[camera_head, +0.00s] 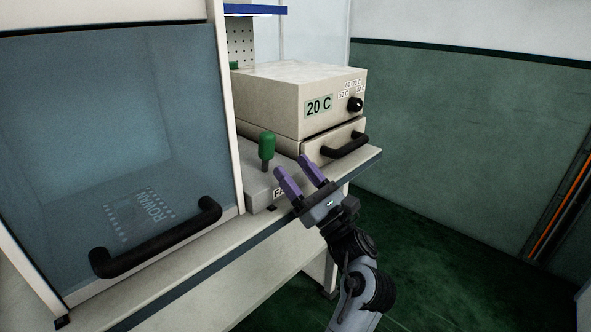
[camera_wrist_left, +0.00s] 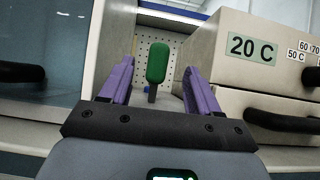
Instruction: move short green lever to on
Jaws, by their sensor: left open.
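The short green lever (camera_head: 266,147) stands upright on a thin dark stem on a low grey box (camera_head: 259,190), between the glass-fronted cabinet and the oven-like unit. My left gripper (camera_head: 291,164) has purple fingers and is open and empty. In the head view it is just to the right of the lever and nearer the counter's front edge, apart from it. In the left wrist view the lever (camera_wrist_left: 158,63) appears between the two spread fingertips, beyond them. Lettering on the grey box is partly hidden by a finger. My right gripper is not in view.
A beige unit (camera_head: 290,95) reading 20 C, with a black knob (camera_head: 354,104) and a black drawer handle (camera_head: 344,146), stands right of the lever. The cabinet's black handle (camera_head: 150,243) juts out at left. A pegboard (camera_wrist_left: 180,45) is behind. Open floor lies right.

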